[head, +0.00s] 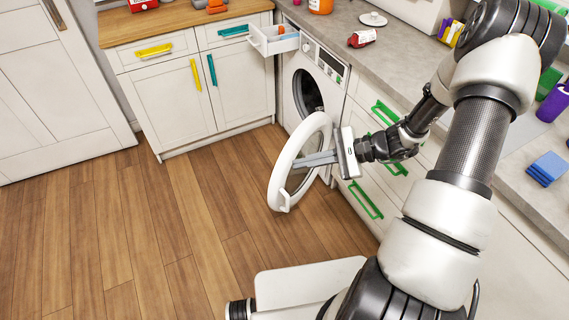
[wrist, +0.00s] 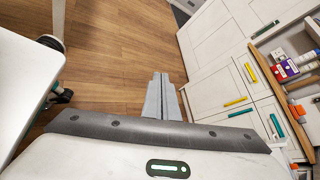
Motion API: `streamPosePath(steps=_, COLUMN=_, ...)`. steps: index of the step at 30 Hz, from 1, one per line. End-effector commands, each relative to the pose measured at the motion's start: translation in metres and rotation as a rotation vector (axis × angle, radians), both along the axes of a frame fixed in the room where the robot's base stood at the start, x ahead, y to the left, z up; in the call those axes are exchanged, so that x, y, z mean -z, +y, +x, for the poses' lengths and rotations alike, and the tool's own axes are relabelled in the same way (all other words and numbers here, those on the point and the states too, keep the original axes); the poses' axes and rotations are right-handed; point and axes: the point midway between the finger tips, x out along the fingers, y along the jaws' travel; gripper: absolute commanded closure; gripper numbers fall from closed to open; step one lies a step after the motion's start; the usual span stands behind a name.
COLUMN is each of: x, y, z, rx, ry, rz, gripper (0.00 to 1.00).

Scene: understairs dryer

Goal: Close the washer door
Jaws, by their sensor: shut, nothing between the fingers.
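The white washer (head: 311,88) stands under the grey counter with its dark round opening uncovered. Its round washer door (head: 279,168), a white ring with a small latch piece at its lower edge, stands swung wide open toward the room. My gripper (head: 298,162) is at the door, its grey fingers crossing the ring in the picture. The fingers are shut together with nothing between them, as also shows in the wrist view (wrist: 160,80). I cannot tell whether they touch the door. I cannot make out the door in the wrist view.
The washer's detergent drawer (head: 272,40) is pulled out above the door. White cabinets with yellow and teal handles (head: 193,92) stand to the left, and drawers with green handles (head: 366,200) to the right. The wooden floor (head: 150,225) in front is clear.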

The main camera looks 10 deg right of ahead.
Motion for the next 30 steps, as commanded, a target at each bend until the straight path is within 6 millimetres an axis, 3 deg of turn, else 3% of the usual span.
streamPosePath(steps=1, x=0.042, y=-0.009, z=0.005, rx=0.106, ry=0.045, rz=0.092, gripper=1.0)
streamPosePath(steps=3, x=0.082, y=-0.021, z=0.013, rx=0.25, ry=0.089, rz=0.201, gripper=1.0)
streamPosePath(steps=9, x=0.18, y=-0.052, z=0.022, rx=0.612, ry=0.186, rz=0.45, gripper=1.0)
streamPosePath(steps=12, x=0.213, y=-0.061, z=0.021, rx=0.735, ry=0.217, rz=0.53, gripper=1.0)
streamPosePath(steps=15, x=0.232, y=-0.066, z=0.02, rx=0.81, ry=0.234, rz=0.573, gripper=1.0)
streamPosePath(steps=20, x=0.242, y=-0.065, z=0.024, rx=0.849, ry=0.243, rz=0.595, gripper=1.0)
streamPosePath(steps=30, x=0.251, y=-0.029, z=0.076, rx=0.843, ry=0.243, rz=0.593, gripper=1.0)
